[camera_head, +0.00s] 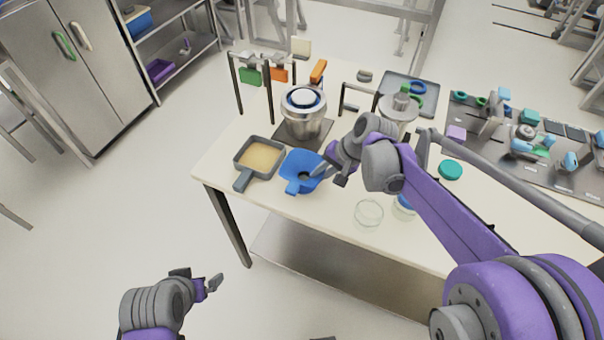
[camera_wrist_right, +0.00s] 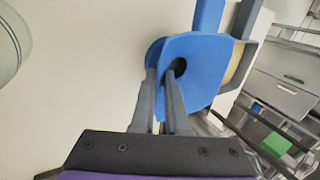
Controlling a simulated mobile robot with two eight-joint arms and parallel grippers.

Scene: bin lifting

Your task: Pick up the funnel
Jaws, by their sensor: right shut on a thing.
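The blue funnel (camera_head: 292,172) is on the work table near its front edge, just right of the square pan. My right gripper (camera_head: 318,172) reaches it from the right. In the right wrist view my right gripper's fingers (camera_wrist_right: 166,82) are closed on the edge of the funnel (camera_wrist_right: 205,60), next to its dark round hole. I cannot tell whether the funnel is clear of the table top. My left gripper (camera_head: 214,284) is low at the left, over the floor and away from the table; its fingers are too small to judge.
The square pan (camera_head: 243,152) with tan contents stands close beside the funnel. A metal pot (camera_head: 303,118) is behind it. A clear glass dish (camera_head: 369,213) lies to the right near the front edge (camera_head: 300,216). A tray (camera_head: 408,88) and more items fill the back right.

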